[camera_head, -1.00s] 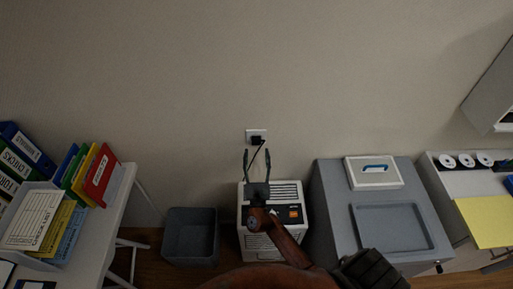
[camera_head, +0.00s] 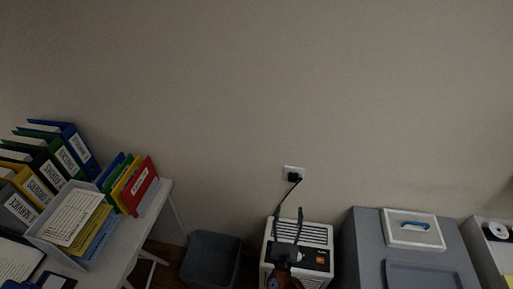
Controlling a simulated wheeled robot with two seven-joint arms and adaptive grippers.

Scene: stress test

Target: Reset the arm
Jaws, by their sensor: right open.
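My right gripper (camera_head: 288,227) is in the head view, low and right of centre. Its two dark fingers are apart and point up the picture, with nothing between them. It shows in front of a white slatted machine (camera_head: 317,232) with a dark panel. Only the gripper and a short piece of my brown arm show at the bottom edge. My left gripper is not in view.
A wall outlet (camera_head: 294,173) holds a black plug and cord. A grey bin (camera_head: 211,258) stands left of the machine, a grey cabinet (camera_head: 366,240) right of it. A desk (camera_head: 128,240) with binders (camera_head: 75,147) and a paper tray (camera_head: 42,243) is at left.

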